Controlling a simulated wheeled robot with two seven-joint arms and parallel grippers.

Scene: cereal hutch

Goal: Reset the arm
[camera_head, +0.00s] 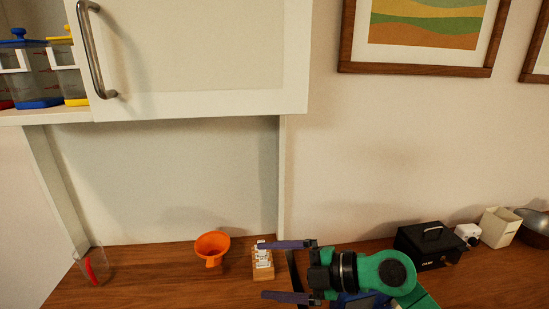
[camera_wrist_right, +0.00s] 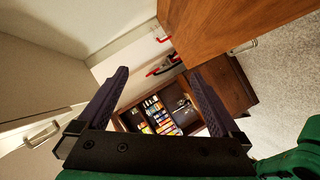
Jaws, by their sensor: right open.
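My right gripper (camera_head: 286,270) is open, its two dark fingers spread and pointing left above the wooden counter in the head view. Its green arm comes in from the lower right. In the right wrist view the two fingers (camera_wrist_right: 158,100) stand apart with nothing held between them. In the head view the upper fingertip overlaps a small wooden block rack (camera_head: 263,273) in the picture; I cannot tell how near it is. My left gripper is not in view.
A white hutch door (camera_head: 200,55) with a metal handle (camera_head: 92,50) is above left, beside shelved containers (camera_head: 38,72). On the counter (camera_head: 150,279) are an orange funnel (camera_head: 212,247), a clear cup (camera_head: 94,266) and a black box (camera_head: 428,246). A white bin (camera_head: 500,227) stands at right.

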